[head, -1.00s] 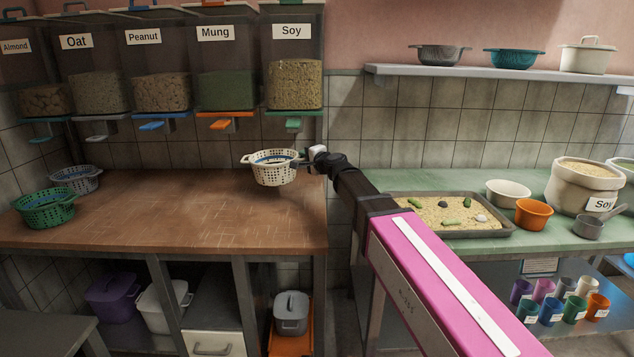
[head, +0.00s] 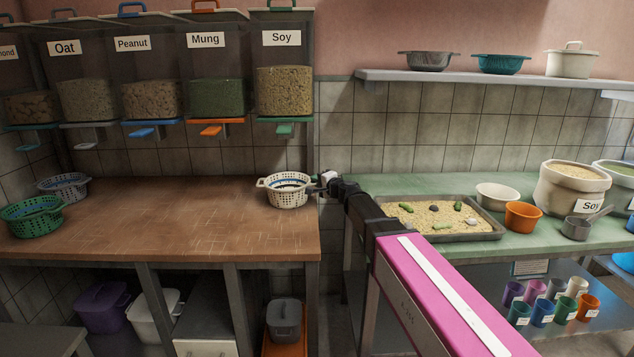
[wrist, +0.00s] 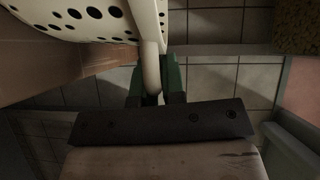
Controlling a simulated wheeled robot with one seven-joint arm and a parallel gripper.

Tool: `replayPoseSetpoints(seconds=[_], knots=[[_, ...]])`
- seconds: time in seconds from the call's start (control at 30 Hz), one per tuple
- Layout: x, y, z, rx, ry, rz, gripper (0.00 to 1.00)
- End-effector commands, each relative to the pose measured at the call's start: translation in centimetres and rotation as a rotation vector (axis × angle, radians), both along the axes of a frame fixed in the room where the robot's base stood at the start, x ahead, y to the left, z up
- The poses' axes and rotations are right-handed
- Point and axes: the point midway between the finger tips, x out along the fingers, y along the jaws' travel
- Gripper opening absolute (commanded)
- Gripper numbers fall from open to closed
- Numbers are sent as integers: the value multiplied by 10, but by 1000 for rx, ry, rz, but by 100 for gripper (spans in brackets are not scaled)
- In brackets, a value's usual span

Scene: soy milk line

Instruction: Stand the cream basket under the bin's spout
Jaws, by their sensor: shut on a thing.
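The cream basket (head: 287,192), with round holes, is at the right end of the brown wooden counter, below the Soy bin (head: 284,88). My gripper (head: 327,184) is shut on its right handle. In the wrist view the gripper (wrist: 156,88) closes on the cream handle, and part of the basket (wrist: 100,18) fills the upper left. The basket looks upright and low over the counter; I cannot tell whether it touches it. The Soy bin's green spout (head: 285,130) is above and behind the basket. The other bins, Mung (head: 217,92), Peanut and Oat, stand in a row to the left.
A green basket (head: 32,216) and a grey basket (head: 62,187) stand at the counter's left end. The middle of the counter (head: 160,215) is clear. A tray of grain (head: 470,237), bowls and sacks stand on the green table to the right.

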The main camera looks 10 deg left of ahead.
Motion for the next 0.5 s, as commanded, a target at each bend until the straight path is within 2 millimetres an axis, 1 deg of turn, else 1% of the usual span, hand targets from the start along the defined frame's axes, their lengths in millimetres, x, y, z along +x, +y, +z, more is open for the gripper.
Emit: replayPoseSetpoints(seconds=[0.17, 0.2, 0.23, 0.27, 0.5], knots=[[0, 0, -1, -3, -2, 0, 0], [0, 0, -1, -3, -2, 0, 20], [0, 0, -1, -3, -2, 0, 29], [0, 0, -1, -3, -2, 0, 35], [0, 0, -1, -2, -1, 0, 35]])
